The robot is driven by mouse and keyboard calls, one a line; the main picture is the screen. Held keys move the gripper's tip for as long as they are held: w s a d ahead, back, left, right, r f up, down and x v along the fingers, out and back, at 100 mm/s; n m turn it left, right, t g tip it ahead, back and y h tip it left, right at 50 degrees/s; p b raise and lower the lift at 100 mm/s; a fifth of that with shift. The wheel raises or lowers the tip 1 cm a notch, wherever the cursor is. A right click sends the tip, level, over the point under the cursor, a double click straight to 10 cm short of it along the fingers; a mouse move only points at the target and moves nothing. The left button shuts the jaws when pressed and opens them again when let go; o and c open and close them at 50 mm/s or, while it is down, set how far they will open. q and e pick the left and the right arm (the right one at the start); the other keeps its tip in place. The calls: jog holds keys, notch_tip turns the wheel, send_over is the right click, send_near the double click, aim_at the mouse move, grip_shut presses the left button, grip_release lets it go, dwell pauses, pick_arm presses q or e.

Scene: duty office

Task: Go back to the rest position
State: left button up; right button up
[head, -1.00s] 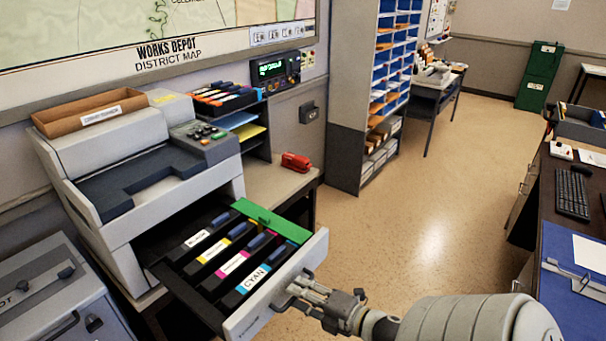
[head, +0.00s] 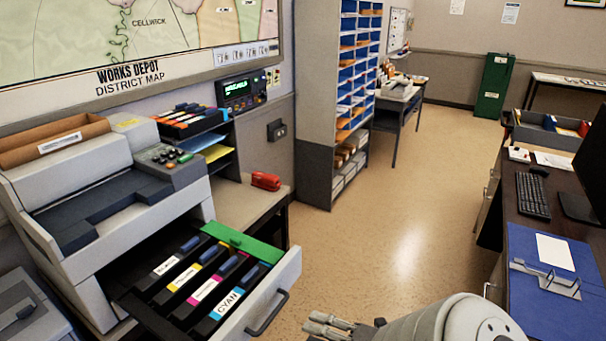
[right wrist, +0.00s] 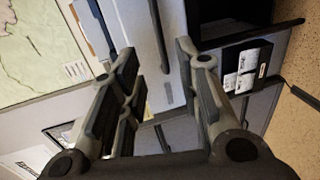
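The printer (head: 110,200) stands at the left in the head view. Its drawer (head: 285,283) is pulled out, with black, yellow, magenta and cyan cartridges (head: 217,300) inside and a green strip (head: 240,243) at the back. The drawer's dark handle (head: 268,314) is bare. My right gripper (head: 322,324) is low in the head view, to the right of the handle and apart from it. In the right wrist view its fingers (right wrist: 158,62) are spread with nothing between them. My left gripper is not in view.
A red stapler (head: 265,181) sits on the counter beside the printer. A pigeonhole cabinet (head: 315,150) stands behind it. At the right is a desk with a keyboard (head: 533,195) and a blue mat (head: 525,250). The floor (head: 410,200) between is clear.

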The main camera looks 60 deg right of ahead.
jog(key=shift+s+r, duration=0.1)
jog(key=shift+s, duration=0.35)
dwell(0.3)
jog(key=s+f+m+g+h, duration=0.15)
jog(key=f+m, duration=0.25)
jog(key=f, duration=0.5)
jog(key=s+a+f+m+g+h, duration=0.1)
jog(key=s+f+m+g, duration=0.15)
jog(key=f, duration=0.65)
jog(key=s+f+m+g+h, duration=0.15)
jog(key=f+m, duration=0.25)
jog(key=f, duration=0.6)
jog(key=s+a+f+m+g+y, duration=0.1)
jog(key=s+a+f+m+g, duration=0.2)
jog(key=s+a+f, duration=0.3)
jog(key=s+a+f+m+g+y, duration=0.1)
jog(key=s+a+f+m+g, duration=0.2)
jog(key=f, duration=1.1)
jog(key=s+a+g, duration=0.3)
jog(key=s+a, duration=0.1)
jog(key=a, duration=0.2)
jog(key=shift+s+a+f+y, duration=0.2)
jog(key=shift+s+a+y, duration=0.1)
jog(key=shift+a, duration=0.05)
